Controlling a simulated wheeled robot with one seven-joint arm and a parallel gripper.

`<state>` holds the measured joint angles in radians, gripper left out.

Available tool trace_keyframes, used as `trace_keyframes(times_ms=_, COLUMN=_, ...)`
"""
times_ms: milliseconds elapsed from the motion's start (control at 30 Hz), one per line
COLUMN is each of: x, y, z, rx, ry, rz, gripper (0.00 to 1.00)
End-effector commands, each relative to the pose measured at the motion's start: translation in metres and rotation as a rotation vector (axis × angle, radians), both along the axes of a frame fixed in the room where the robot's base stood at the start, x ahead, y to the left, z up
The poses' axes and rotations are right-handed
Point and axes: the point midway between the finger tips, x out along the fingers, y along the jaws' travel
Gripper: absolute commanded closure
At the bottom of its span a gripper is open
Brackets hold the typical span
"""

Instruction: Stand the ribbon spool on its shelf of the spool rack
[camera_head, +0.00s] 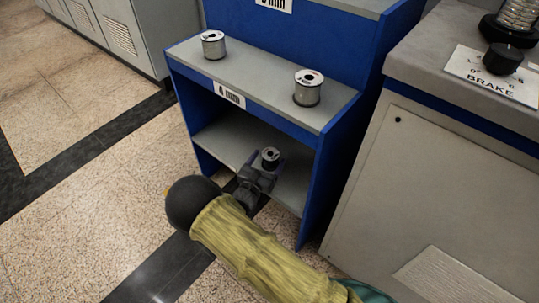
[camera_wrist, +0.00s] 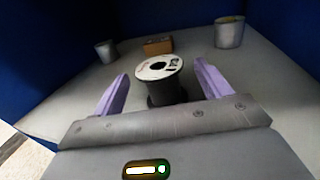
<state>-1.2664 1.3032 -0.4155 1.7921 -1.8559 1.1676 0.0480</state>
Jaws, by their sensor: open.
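The ribbon spool (camera_head: 271,156) stands upright on the grey lower shelf (camera_head: 222,135) of the blue spool rack. In the wrist view the spool (camera_wrist: 159,68) has a white top with a dark centre hole and a dark body. My gripper (camera_head: 262,172) reaches into the lower bay. In the wrist view its two purple fingers (camera_wrist: 158,88) are spread on either side of the spool, with a gap visible on each side.
Two silver spools stand on the upper shelf, one at left (camera_head: 213,45) and one at right (camera_head: 308,88), above a "4 mm" label (camera_head: 229,94). Behind the ribbon spool are a brown box (camera_wrist: 158,46) and two metal cups (camera_wrist: 229,32) (camera_wrist: 106,51). A grey brake cabinet (camera_head: 423,190) stands close at right.

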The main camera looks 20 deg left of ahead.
Motion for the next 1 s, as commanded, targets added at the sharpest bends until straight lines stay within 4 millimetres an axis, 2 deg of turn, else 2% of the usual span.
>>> trace_keyframes(times_ms=33, x=-0.01, y=0.003, z=0.005, rx=-0.003, ry=0.001, rz=0.004, gripper=0.24)
trace_keyframes(times_ms=300, x=-0.064, y=0.009, z=0.005, rx=-0.003, ry=0.001, rz=0.004, gripper=0.24)
trace_keyframes(times_ms=500, x=-0.091, y=0.012, z=0.003, rx=-0.001, ry=0.0, rz=0.001, gripper=0.24)
trace_keyframes(times_ms=633, x=-0.097, y=0.013, z=0.001, rx=0.0, ry=0.0, rz=0.001, gripper=0.24)
trace_keyframes(times_ms=1000, x=-0.096, y=0.013, z=0.0, rx=0.0, ry=-0.001, rz=0.0, gripper=0.24)
